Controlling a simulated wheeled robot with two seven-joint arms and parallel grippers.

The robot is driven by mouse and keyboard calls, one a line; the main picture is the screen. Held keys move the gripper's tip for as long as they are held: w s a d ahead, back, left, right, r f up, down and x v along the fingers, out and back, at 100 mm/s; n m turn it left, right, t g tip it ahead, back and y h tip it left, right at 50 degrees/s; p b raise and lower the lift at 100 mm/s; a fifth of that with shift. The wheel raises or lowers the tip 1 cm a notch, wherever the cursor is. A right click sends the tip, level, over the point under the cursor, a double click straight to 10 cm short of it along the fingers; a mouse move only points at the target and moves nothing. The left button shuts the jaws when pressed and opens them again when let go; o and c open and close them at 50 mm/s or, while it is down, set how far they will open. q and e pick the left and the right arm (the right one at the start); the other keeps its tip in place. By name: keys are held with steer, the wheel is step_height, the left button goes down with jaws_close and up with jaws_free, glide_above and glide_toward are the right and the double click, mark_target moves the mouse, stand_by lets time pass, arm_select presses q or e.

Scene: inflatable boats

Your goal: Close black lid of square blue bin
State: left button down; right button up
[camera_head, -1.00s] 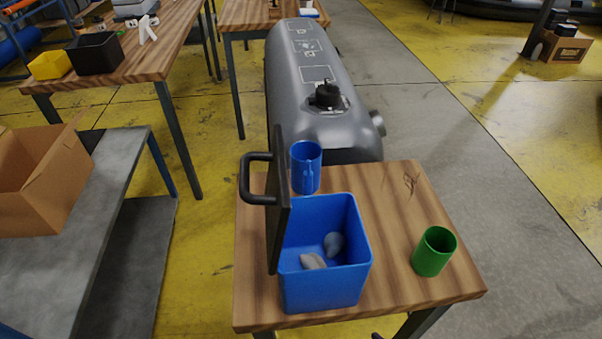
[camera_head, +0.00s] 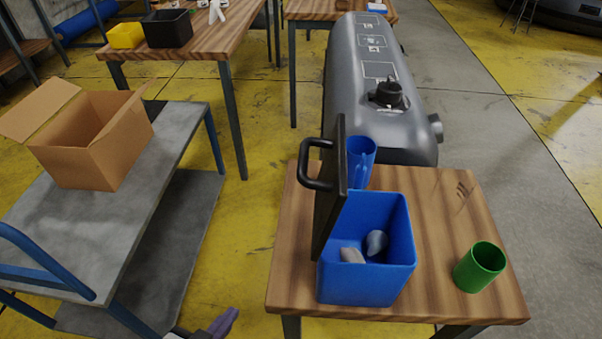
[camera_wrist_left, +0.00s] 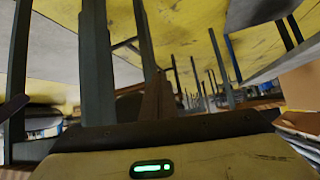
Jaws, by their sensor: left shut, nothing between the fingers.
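The square blue bin (camera_head: 367,284) stands on the small wooden table, holding a few grey stone-like pieces. Its black lid (camera_head: 330,190) stands open and upright along the bin's left side, with a black handle (camera_head: 313,166) sticking out to the left. My left gripper (camera_head: 230,317) shows only at the bottom edge of the head view, low and left of the table, apart from bin and lid. It is shut and empty. The left wrist view shows neither bin nor lid. My right gripper is out of view.
A blue mug (camera_head: 361,158) stands behind the bin, and a green cup (camera_head: 480,267) stands to its right on the wooden table (camera_head: 440,200). A grey cart (camera_head: 160,160) with an open cardboard box (camera_head: 95,140) is at left. Yellow floor is clear between cart and table.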

arm_select(q)
steer(key=w+a+r+m+t+h+b, duration=0.1)
steer(key=w+a+r+m+t+h, duration=0.15)
steer(key=w+r+m+t, duration=0.5)
steer(key=w+a+r+m+t+h+b, duration=0.1)
steer(key=w+a+r+m+t+h, duration=0.15)
steer(key=w+r+m, duration=0.9)
steer(key=s+d+r+m+g+h+b, duration=0.1)
steer(key=s+r+m+g+h, duration=0.15)
steer(key=r+m+h, duration=0.35)
steer(key=s+d+r+m+g+h, duration=0.1)
steer(key=s+d+r+m+h, duration=0.15)
steer(key=r+h, duration=0.35)
steer(key=m+g+h+p, duration=0.3)
steer(key=m+g, duration=1.4)
steer(key=m, duration=0.6)
glide_toward(312, 185)
steer(key=w+d+r, duration=0.2)
steer(key=w+d, duration=0.2)
steer(key=shift+s+d+m, duration=0.2)
steer(key=shift+m, duration=0.05)
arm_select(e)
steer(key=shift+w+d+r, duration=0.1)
